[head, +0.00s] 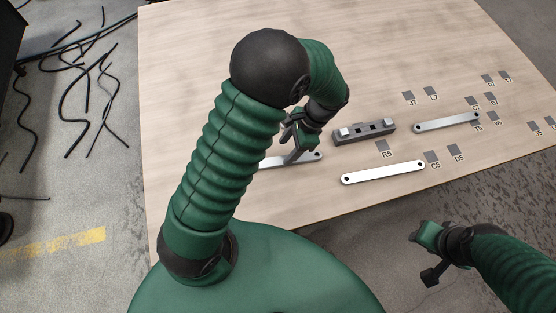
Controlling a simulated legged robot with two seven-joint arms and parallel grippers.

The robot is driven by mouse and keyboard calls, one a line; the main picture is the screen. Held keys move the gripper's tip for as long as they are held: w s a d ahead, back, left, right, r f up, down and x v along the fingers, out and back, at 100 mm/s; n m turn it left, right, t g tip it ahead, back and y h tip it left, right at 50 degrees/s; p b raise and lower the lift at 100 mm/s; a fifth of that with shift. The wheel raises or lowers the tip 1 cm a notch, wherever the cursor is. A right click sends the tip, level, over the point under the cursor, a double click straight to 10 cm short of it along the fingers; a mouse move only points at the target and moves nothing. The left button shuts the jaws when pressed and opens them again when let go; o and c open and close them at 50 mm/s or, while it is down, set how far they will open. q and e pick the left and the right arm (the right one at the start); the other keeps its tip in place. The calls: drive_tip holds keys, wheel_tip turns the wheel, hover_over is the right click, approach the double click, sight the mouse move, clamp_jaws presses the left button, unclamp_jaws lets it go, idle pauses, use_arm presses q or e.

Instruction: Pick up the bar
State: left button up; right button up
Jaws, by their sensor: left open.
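Three flat silver bars with a hole at each end lie on the wooden table. One bar (309,157) lies beneath my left gripper, and my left arm hides part of it. A second bar (383,173) lies near the table's front edge. A third bar (447,122) lies further right. My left gripper (294,150) is open, with its fingers pointing down at the first bar. I cannot tell whether the fingers touch it. My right gripper (424,257) is beyond the table's front edge, over the floor, away from the bars; its jaw state is unclear.
A grey metal block with slots (364,132) sits between the bars. Several small grey labelled squares (432,156) mark the right part of the wooden table (200,60). Black cables (75,90) lie on the floor at the left. The table's far left is clear.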

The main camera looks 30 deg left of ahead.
sight(279, 160)
use_arm(q)
drive_tip(key=x, duration=0.3)
drive_tip(key=b+x, duration=0.1)
drive_tip(key=shift+s+d+f, duration=0.1)
drive_tip(key=shift+s+d, duration=0.05)
drive_tip(key=shift+s, duration=0.15)
drive_tip(key=shift+f, duration=0.4)
drive_tip(key=shift+a, duration=0.25)
drive_tip(key=c, duration=1.1)
drive_tip(key=shift+d, duration=0.2)
clamp_jaws()
